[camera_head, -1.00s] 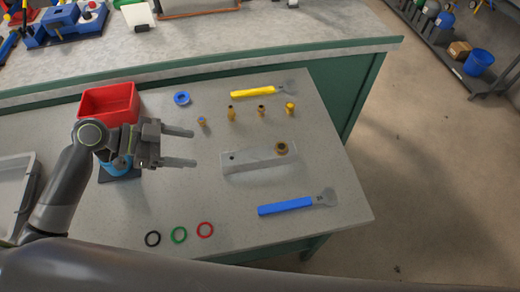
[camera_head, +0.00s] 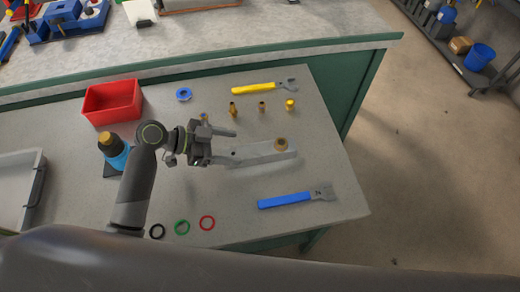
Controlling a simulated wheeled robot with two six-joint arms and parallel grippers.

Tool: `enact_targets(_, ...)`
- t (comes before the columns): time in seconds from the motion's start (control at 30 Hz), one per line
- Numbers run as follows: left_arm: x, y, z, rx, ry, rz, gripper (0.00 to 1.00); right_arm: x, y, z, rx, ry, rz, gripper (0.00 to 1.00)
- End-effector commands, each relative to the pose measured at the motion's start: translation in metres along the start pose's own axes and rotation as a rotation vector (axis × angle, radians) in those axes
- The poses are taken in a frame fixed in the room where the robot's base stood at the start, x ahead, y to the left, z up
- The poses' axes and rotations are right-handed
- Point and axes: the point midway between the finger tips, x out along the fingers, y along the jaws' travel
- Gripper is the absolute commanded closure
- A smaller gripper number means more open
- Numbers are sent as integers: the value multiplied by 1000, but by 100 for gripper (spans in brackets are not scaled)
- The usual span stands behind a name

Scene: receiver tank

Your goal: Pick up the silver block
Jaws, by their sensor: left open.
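The silver block (camera_head: 262,155) lies on the grey table, a long pale metal bar with a small dark hole near its left end. A brass fitting (camera_head: 281,144) sits on its right end. My left gripper (camera_head: 233,147) is open, with its fingers pointing right. In the picture its fingertips overlap the block's left end and partly hide it. I cannot tell whether they touch it or are above it. My right gripper is not in view.
A yellow wrench (camera_head: 255,89), blue tape roll (camera_head: 183,94) and several brass fittings (camera_head: 262,106) lie behind the block. A blue wrench (camera_head: 287,201) and a red ring (camera_head: 207,223) lie in front. A red bin (camera_head: 113,103) and blue bottle (camera_head: 115,153) stand left.

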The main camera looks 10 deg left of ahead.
Motion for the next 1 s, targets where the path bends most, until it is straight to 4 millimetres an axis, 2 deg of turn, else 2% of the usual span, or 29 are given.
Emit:
enact_targets(0.33,21,2,-4,-3,3,1,33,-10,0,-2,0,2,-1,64)
enact_targets(0.5,43,6,-9,-4,3,2,33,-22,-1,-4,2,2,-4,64)
enact_targets(0.7,63,6,-6,-2,1,1,33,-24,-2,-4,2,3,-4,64)
enact_targets(0.93,64,5,-4,0,-1,0,33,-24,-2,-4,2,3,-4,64)
enact_targets(1.0,64,5,-4,0,-1,0,39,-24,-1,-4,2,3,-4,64)
